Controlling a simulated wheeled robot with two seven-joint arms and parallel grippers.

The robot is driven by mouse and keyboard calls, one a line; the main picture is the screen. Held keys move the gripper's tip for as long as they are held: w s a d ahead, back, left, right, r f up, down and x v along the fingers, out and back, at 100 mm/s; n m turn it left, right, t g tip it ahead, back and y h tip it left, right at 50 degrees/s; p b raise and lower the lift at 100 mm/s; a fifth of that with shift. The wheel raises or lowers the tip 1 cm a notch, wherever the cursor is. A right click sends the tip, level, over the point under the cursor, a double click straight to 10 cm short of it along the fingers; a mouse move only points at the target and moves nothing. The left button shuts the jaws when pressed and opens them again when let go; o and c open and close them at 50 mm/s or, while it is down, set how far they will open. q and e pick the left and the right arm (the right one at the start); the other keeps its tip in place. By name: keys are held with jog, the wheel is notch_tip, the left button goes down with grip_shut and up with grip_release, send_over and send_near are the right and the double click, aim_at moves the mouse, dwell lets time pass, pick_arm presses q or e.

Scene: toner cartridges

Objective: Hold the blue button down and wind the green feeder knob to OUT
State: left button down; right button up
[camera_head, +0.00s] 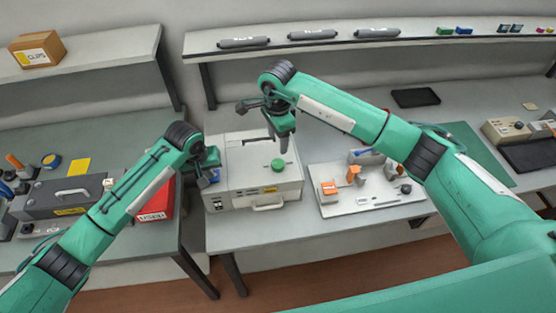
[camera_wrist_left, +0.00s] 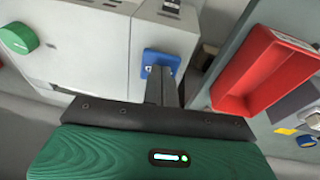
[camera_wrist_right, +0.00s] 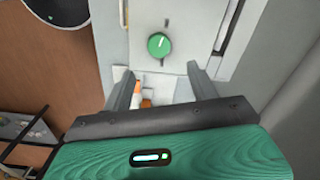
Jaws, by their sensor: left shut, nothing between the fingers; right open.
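The beige feeder machine (camera_head: 240,190) stands on the middle table. Its green knob (camera_head: 278,165) shows in the right wrist view (camera_wrist_right: 159,44), with a pale pointer line aimed roughly up; no OUT label is readable. The blue button (camera_wrist_left: 160,62) is a square on the machine's side. My left gripper (camera_wrist_left: 161,78) is shut and empty, its tips at the button's lower part; I cannot tell whether it is pressed in. My right gripper (camera_wrist_right: 162,80) is open and empty, pointing down above the machine near the knob, with the knob beyond its fingertips.
A red USED bin (camera_wrist_left: 250,80) stands left of the machine. A white tray with orange-marked parts (camera_head: 360,200) lies to its right. A shelf with dark cartridges (camera_head: 312,34) runs behind. The table front below the machine is clear.

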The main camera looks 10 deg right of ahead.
aim_at(278, 163)
notch_tip(278, 163, down, 11)
jog(key=n, duration=0.5)
jog(key=shift+d+r+n, duration=0.1)
jog(key=shift+r+n, duration=0.1)
jog(key=shift+n, duration=0.1)
jog(key=c, duration=1)
